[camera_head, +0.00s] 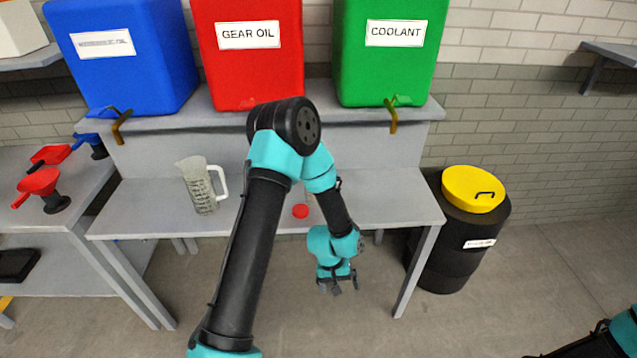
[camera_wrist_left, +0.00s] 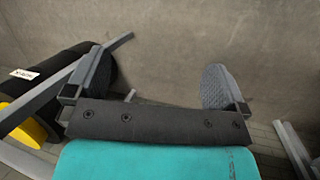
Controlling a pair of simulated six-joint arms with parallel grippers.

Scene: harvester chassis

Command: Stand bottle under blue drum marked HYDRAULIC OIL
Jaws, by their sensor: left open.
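The blue drum (camera_head: 125,75) stands on the raised shelf at the left in the head view. Its white label is blurred, and a brown tap (camera_head: 121,127) hangs at its lower front. I cannot make out a bottle; my left arm hides part of the bench. A small red round thing (camera_head: 300,211) is on the bench beside my arm; I cannot tell whether it is a cap on something. My left gripper (camera_head: 338,287) is in front of the bench's front edge, pointing down. In the left wrist view its fingers (camera_wrist_left: 157,88) are wide apart with nothing between them.
A clear measuring jug (camera_head: 201,186) stands on the bench (camera_head: 145,205) below the blue drum. Red (camera_head: 252,55) and green (camera_head: 388,50) drums stand to its right. A black bin with a yellow lid (camera_head: 473,190) is right of the bench. Funnels (camera_head: 40,183) lie at far left.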

